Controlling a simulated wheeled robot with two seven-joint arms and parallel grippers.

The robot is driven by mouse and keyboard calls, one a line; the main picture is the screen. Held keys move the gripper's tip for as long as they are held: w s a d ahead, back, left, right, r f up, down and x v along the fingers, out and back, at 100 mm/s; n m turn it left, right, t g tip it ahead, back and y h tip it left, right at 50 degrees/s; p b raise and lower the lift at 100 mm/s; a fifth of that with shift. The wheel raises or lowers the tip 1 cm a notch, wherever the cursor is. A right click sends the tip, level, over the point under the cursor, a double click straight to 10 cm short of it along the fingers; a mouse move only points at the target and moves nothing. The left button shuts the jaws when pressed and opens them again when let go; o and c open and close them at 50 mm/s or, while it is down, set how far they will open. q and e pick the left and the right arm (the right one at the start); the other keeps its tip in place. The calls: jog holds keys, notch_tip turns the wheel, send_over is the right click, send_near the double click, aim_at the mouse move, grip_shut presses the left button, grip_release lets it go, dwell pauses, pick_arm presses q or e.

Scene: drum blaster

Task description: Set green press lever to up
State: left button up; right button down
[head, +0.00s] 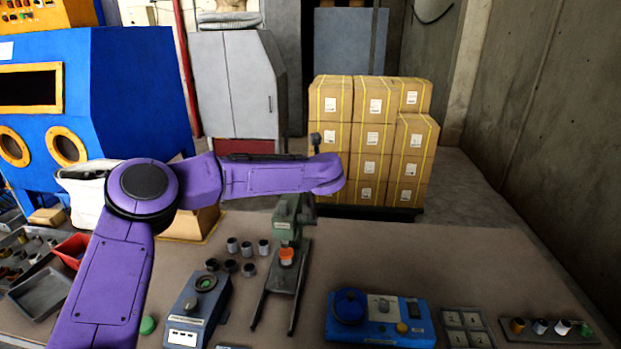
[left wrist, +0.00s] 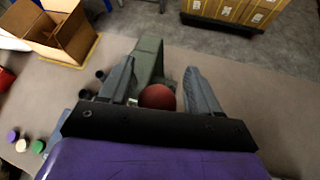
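The green press (head: 288,222) stands on the table, with an orange-red round piece (head: 287,255) at its base. Its upper part is hidden by my purple left arm in the head view. In the left wrist view, the green press body (left wrist: 149,58) lies beyond a dark red ball knob (left wrist: 157,97), which looks like the lever's end. My left gripper (left wrist: 160,82) is open, with its fingers either side of the knob and gaps visible. Whether they touch it is hard to tell. The lever's arm and angle are hidden. My right gripper is in neither view.
Several small dark cups (head: 232,246) stand left of the press. A grey-blue control box (head: 197,312), a blue box with a knob (head: 381,320) and a switch panel (head: 466,327) sit at the front. Stacked cartons (head: 372,140) stand behind the table.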

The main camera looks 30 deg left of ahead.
pick_arm(q)
jog(key=shift+s, duration=0.1)
jog(key=shift+s+d+r+b, duration=0.1)
jog(key=shift+s+d+b, duration=0.15)
jog(key=shift+b, duration=0.1)
jog(key=b+v, duration=0.4)
jog(key=v, duration=0.5)
jog(key=shift+s+d+r, duration=0.2)
jog(key=shift+r, duration=0.05)
